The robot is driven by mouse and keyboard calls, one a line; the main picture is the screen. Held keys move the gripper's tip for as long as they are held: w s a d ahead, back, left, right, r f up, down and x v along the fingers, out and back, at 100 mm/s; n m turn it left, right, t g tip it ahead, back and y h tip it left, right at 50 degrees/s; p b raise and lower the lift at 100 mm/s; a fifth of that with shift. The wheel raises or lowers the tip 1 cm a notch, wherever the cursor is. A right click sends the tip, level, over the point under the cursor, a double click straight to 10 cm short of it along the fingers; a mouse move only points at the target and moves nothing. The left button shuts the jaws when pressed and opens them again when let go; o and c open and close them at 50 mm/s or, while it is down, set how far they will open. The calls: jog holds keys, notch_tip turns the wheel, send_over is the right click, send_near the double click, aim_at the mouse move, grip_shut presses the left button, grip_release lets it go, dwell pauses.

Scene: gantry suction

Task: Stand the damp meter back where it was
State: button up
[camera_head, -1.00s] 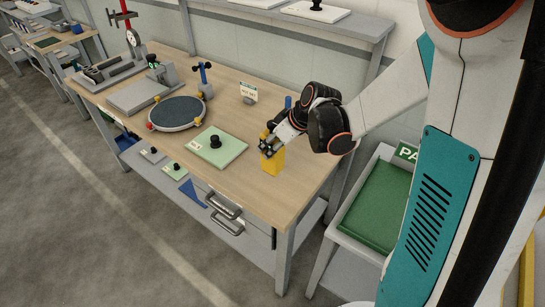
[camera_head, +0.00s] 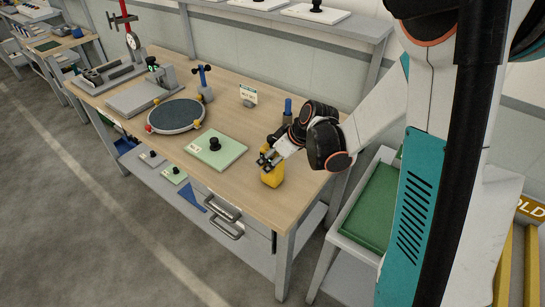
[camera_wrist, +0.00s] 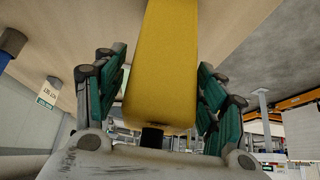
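The damp meter is a yellow block (camera_head: 271,178) near the right front part of the wooden bench top. It looks a little tilted, and I cannot tell whether its base touches the wood. My gripper (camera_head: 267,159) is at its upper end. In the wrist view the yellow body (camera_wrist: 163,65) fills the space between the teal finger pads of my gripper (camera_wrist: 163,85), with a short black stub at its near end. The fingers appear closed on its sides. Its far end runs out of that view.
A pale green plate with a black knob (camera_head: 232,149) lies left of the meter. Behind are a blue upright object (camera_head: 288,105) and a small sign (camera_head: 248,95). A dark round plate (camera_head: 176,115) is further left. A green tray (camera_head: 372,210) stands beyond the bench's right edge.

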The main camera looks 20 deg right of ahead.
jog(key=shift+r, duration=0.1)
jog(key=p+v, duration=0.3)
jog(key=v, duration=0.9)
jog(key=shift+p, duration=0.35)
